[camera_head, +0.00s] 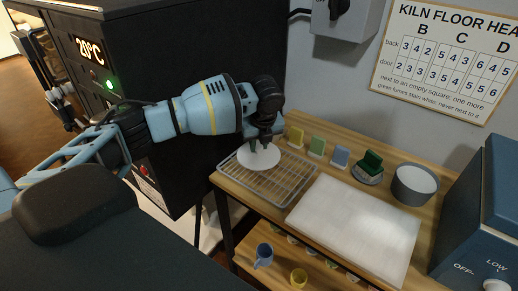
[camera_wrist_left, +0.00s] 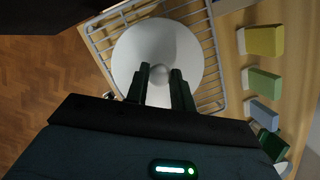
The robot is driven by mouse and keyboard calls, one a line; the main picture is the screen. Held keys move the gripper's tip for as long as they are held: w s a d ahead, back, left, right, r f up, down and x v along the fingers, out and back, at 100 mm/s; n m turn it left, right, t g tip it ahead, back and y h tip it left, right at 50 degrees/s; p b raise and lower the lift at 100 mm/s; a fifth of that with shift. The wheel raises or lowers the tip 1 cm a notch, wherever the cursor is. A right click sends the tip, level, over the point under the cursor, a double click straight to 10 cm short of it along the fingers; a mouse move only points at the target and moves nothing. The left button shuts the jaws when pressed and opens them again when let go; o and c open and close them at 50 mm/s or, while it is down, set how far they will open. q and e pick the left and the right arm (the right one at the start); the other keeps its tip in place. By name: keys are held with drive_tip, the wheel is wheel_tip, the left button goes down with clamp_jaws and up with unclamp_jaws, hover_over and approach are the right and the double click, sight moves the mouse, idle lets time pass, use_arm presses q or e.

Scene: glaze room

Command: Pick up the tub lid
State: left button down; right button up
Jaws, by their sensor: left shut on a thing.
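The tub lid (camera_head: 259,160) is a white round disc with a knob in its middle. It is at the wire rack (camera_head: 283,187) on the wooden shelf; whether it touches the rack I cannot tell. My left gripper (camera_head: 262,145) is above the lid, shut on its knob. In the left wrist view, the fingers (camera_wrist_left: 160,88) stand on either side of the round knob, and the lid (camera_wrist_left: 135,45) lies flat beneath them. My right gripper is not in view.
Yellow (camera_head: 295,137), green (camera_head: 317,147) and blue (camera_head: 340,157) blocks line the wall behind the rack. A dark green piece (camera_head: 371,162) and a grey tub (camera_head: 414,187) stand farther right. A white board (camera_head: 355,228) lies beside the rack. The black kiln (camera_head: 190,60) is close left.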

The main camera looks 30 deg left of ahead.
sight(256, 167)
use_arm(q)
drive_tip(key=s+d, duration=0.1)
drive_tip(key=s, duration=0.1)
drive_tip(key=s+d, duration=0.1)
drive_tip(key=s+d+r, duration=0.1)
drive_tip(key=s, duration=0.1)
drive_tip(key=shift+s+d+p, duration=0.1)
drive_tip(key=shift+s+p, duration=0.25)
drive_tip(key=shift+p, duration=0.05)
drive_tip(key=s+d, duration=0.4)
drive_tip(key=s, duration=0.3)
drive_tip(key=shift+s+d+r, duration=0.15)
drive_tip(key=shift+s+d, duration=0.05)
drive_tip(key=shift+s, duration=0.05)
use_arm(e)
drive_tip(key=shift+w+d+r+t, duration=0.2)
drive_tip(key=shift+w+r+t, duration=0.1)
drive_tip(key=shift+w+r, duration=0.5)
